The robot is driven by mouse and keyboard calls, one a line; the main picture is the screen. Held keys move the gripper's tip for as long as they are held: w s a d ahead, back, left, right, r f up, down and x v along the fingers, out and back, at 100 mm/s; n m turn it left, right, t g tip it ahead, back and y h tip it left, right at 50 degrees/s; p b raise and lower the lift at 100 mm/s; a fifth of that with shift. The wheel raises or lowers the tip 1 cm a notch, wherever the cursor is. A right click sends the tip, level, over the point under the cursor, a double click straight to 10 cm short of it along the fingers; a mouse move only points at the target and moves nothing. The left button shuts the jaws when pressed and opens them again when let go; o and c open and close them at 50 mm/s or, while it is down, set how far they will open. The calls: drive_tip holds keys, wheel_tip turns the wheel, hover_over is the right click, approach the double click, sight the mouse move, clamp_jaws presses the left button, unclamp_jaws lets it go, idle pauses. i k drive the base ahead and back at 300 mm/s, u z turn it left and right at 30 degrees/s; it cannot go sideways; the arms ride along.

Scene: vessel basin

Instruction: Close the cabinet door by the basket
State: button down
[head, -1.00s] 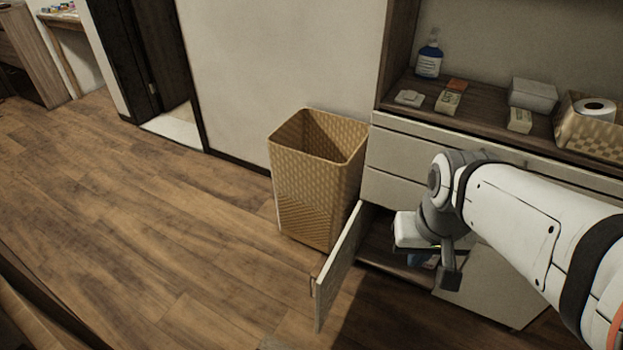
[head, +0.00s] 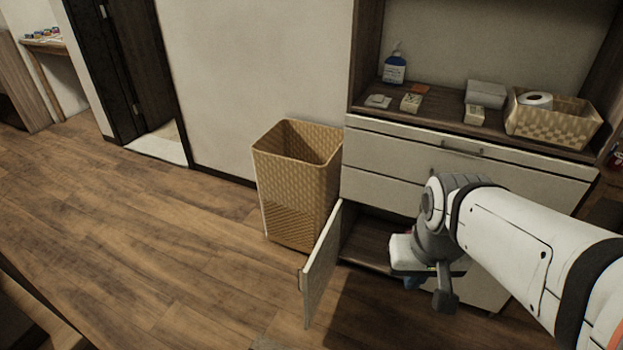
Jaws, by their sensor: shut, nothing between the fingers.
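The cabinet door (head: 322,268) stands open at the lower left of the cabinet, swung out toward me beside the basket. Its small handle (head: 302,281) shows on the outer face near the free edge. The tall woven basket (head: 298,190) stands on the floor just left of the cabinet. My gripper (head: 443,300) is in front of the open compartment, right of the door and apart from it. It is shut and holds nothing. My gripper and arm hide part of the compartment and the cabinet front to the right.
Drawers (head: 382,154) sit above the compartment. The shelf (head: 440,118) holds a blue bottle (head: 394,70), small boxes and a low woven basket (head: 553,126) with a paper roll. The wooden floor (head: 170,235) is clear to the left.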

sight(318, 270)
drive_tip(key=z, duration=0.05)
drive_tip(key=i, duration=0.9)
drive_tip(key=u, duration=0.1)
